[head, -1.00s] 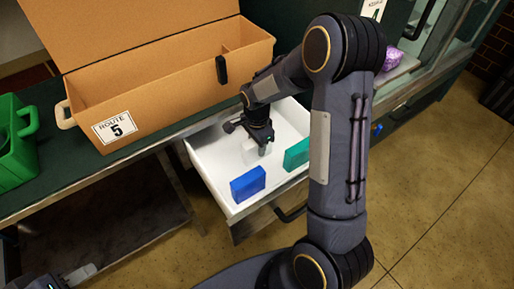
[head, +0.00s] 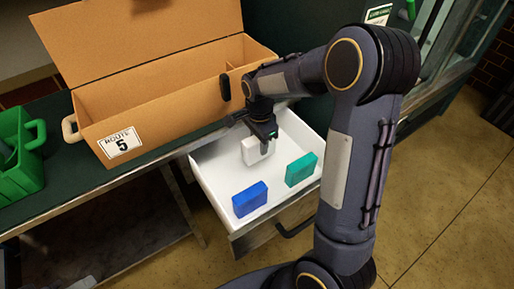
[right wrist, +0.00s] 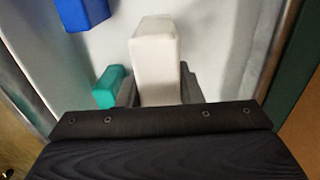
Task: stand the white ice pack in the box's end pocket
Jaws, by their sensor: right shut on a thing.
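The white ice pack (head: 254,153) is in my right gripper (head: 264,142), over the back part of the open white drawer. It looks raised off the drawer floor. In the right wrist view the white pack (right wrist: 155,55) stands out between the two dark fingers. The cardboard box (head: 170,105) with the "Route 5" label is on the green bench behind the drawer, its lid open. A divider closes off a small end pocket (head: 248,52) at its right end, partly hidden by my right arm. A small bit of my left gripper (head: 84,283) may show at the bottom edge.
A blue pack (head: 250,199) and a teal pack (head: 301,169) stand in the drawer (head: 212,183). A green container (head: 18,160) is on the bench at the left. The drawer's front handle (head: 296,226) sticks out. The box's long compartment looks empty.

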